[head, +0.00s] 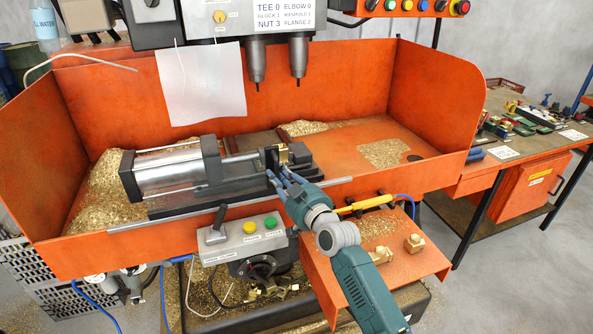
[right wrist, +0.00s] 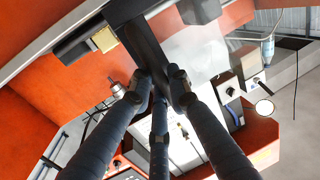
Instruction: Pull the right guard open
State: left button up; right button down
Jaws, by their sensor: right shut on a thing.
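A pale translucent guard panel (head: 200,83) hangs in front of the drill head, left of the two spindles. I see no second such panel over the right spindle. My right gripper (head: 273,176) is low at the front of the vise (head: 168,174), well below and right of the panel. In the right wrist view its fingers (right wrist: 162,82) are closed on a dark upright bar (right wrist: 143,42) beside the vise. I cannot tell whether this bar belongs to a guard. A brass piece (head: 284,154) sits in the vise jaws just behind the fingers. My left gripper is not in view.
The orange tray (head: 430,95) has high walls and brass chips. A control box (head: 243,238) with a lever and buttons is below its front edge. An orange shelf (head: 320,262) with brass fittings lies under my right arm. A bench (head: 515,150) stands at right.

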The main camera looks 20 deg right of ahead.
aim_at(246, 172)
jog(key=a, duration=0.3)
jog(key=a+p, duration=0.1)
jog(key=a, duration=0.1)
jog(key=shift+w+a+r, duration=0.15)
jog(key=shift+a, duration=0.25)
jog(key=shift+a+p, duration=0.3)
jog(key=shift+a, duration=0.55)
jog(key=c, duration=2)
grip_release()
jog(key=o, duration=0.3)
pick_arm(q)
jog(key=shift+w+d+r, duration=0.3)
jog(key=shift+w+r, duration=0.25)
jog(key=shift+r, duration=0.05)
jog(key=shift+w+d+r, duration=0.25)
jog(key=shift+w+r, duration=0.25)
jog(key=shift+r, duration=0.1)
pick_arm(e)
jog(key=s, duration=0.4)
jog(key=s+d, duration=0.1)
jog(key=s, duration=0.7)
jog(key=shift+d, duration=0.35)
jog(key=shift+w, duration=0.1)
